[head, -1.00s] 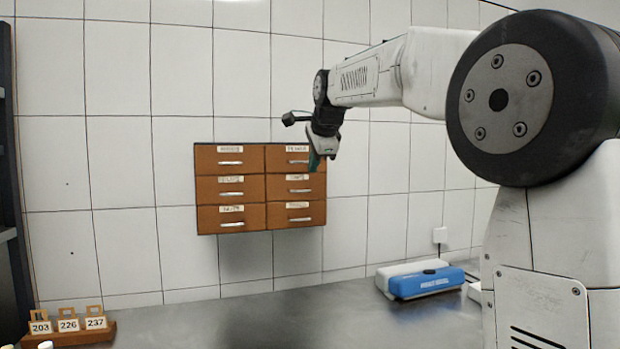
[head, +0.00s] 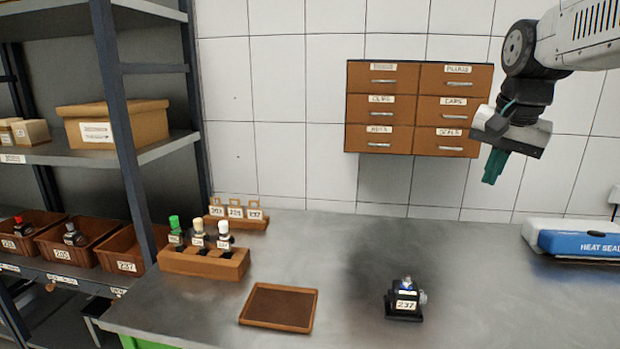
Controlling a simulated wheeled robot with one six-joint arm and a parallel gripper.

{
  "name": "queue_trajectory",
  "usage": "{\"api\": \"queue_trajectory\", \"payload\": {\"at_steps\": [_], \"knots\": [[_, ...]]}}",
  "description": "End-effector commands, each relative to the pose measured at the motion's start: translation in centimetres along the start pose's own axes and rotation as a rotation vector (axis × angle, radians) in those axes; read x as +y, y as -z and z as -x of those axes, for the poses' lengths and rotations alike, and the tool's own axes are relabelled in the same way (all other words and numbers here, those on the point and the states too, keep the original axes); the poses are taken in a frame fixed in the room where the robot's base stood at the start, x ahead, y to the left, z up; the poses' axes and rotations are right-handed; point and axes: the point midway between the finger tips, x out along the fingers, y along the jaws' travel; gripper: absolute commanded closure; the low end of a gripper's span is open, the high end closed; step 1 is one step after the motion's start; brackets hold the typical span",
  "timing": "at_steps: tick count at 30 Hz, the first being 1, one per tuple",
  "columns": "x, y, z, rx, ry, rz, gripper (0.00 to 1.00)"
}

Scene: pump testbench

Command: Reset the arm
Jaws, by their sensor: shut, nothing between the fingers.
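My gripper (head: 494,166) shows at the upper right of the head view, at the end of my arm. Its teal fingers are together, point downward and hold nothing. It hangs in the air above the bench, in front of the wall and by the right edge of the brown drawer cabinet (head: 399,109). The cabinet's labelled drawers all look shut. The fingers are well clear of the grey bench top (head: 350,270).
A small black pump labelled 237 (head: 405,301) stands on the bench, right of a brown tray (head: 279,307). A wooden block with bottles (head: 203,262) and number tags (head: 237,213) are further left. A blue heat sealer (head: 582,243) lies right. A shelf rack (head: 128,150) stands left.

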Motion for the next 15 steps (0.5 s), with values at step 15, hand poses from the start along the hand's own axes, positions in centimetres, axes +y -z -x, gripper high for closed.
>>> {"api": "queue_trajectory", "payload": {"at_steps": [15], "knots": [[12.8,-26.3,-6.1,-0.217,-0.052,0.647,1.0]]}}
